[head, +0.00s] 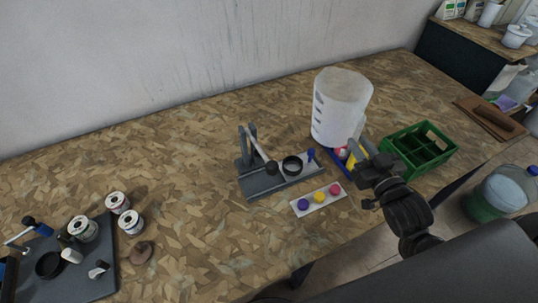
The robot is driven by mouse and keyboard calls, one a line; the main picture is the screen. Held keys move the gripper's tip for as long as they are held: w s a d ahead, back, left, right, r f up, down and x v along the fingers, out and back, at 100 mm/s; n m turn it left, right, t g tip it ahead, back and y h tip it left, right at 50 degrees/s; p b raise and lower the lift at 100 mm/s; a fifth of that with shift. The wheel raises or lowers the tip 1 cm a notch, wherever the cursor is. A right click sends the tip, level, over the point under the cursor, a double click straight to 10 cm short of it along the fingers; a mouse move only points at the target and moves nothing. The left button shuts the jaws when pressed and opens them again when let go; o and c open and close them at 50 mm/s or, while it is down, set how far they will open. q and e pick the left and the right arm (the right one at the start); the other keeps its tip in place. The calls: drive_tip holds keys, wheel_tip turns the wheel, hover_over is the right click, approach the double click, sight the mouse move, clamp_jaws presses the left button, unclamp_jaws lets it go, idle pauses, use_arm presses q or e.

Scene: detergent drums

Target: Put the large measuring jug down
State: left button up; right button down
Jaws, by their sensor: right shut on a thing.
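The large measuring jug (340,110) is whitish and translucent with dark marks down its left side. It appears roughly upright, toward the back right of the bench. My right gripper (357,153) is at the jug's lower right side and is shut on it; the exact contact is partly hidden by the fingers. A blue tray (338,161) with red and yellow items shows just below the jug, partly covered by the jug and gripper. I cannot tell whether the jug's base touches the bench. My left gripper does not show.
A grey lever press (268,184) stands left of the jug, with a white strip (302,206) of coloured caps in front. A green divided crate (447,147) is to the right. The bench between is clear.

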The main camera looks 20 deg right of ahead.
use_arm(q)
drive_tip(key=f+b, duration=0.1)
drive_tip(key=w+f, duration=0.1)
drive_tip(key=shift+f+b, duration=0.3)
drive_tip(key=shift+b, duration=0.05)
use_arm(e)
drive_tip(key=d+y, duration=0.1)
drive_tip(key=s+n+y, duration=0.1)
drive_tip(key=s+d+y, duration=0.1)
drive_tip(key=shift+d+r+n, duration=0.25)
drive_tip(key=shift+d+n, duration=0.05)
drive_tip(key=shift+d, duration=0.05)
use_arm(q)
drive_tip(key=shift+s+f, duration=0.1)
